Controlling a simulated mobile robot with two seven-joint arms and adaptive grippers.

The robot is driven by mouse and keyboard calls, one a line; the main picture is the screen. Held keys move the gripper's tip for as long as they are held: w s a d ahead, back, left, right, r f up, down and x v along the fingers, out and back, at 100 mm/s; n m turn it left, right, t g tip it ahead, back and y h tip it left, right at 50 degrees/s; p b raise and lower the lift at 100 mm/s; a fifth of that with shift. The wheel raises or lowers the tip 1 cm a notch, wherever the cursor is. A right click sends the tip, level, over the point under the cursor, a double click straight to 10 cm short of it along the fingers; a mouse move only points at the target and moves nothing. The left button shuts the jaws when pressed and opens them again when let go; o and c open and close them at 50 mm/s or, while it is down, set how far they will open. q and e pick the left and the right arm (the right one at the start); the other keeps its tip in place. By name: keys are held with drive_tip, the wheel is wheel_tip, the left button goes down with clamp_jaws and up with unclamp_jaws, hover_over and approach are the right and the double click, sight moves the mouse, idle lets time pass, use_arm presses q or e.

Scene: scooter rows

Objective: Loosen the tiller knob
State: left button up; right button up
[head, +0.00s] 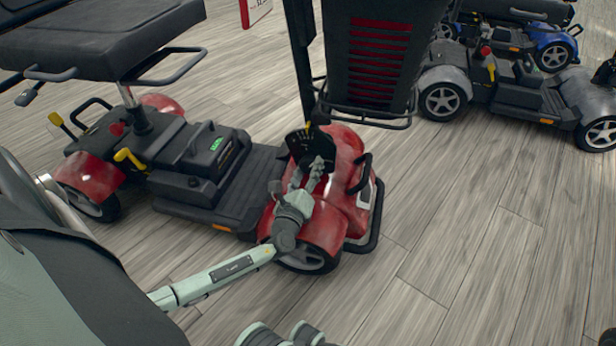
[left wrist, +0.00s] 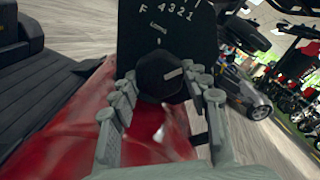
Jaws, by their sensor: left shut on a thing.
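The tiller knob (left wrist: 160,74) is a round black knob with a light pointer mark. It sits on a dark plate (left wrist: 160,20) marked "F 4 3 2 1", seen in the left wrist view. My left gripper (left wrist: 165,92) has a finger on each side of the knob and is shut on it. In the head view my left gripper (head: 312,172) reaches the tiller of the red scooter (head: 342,165), where the knob itself is hidden. My right gripper cannot be made out; only a grey part of mine shows at the bottom edge.
The red scooter's black seat (head: 95,35) and deck (head: 235,180) lie to the left. Its black basket (head: 375,60) rises above the gripper. A grey scooter (head: 500,85) and a blue one (head: 552,38) stand at the upper right. The wooden floor (head: 470,240) is clear at right.

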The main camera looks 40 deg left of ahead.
use_arm(q)
drive_tip(key=n, duration=0.2)
drive_tip(key=shift+n, duration=0.4)
drive_tip(key=n, duration=0.2)
drive_tip(key=shift+n, duration=0.4)
drive_tip(key=n, duration=0.3)
drive_tip(key=shift+r, duration=0.1)
drive_tip(key=shift+n, duration=2)
drive_tip(key=o, duration=1.2)
drive_tip(key=shift+c, duration=0.2)
drive_tip(key=v, duration=0.7)
drive_tip(key=shift+s+d, duration=0.15)
drive_tip(key=shift+s, duration=0.1)
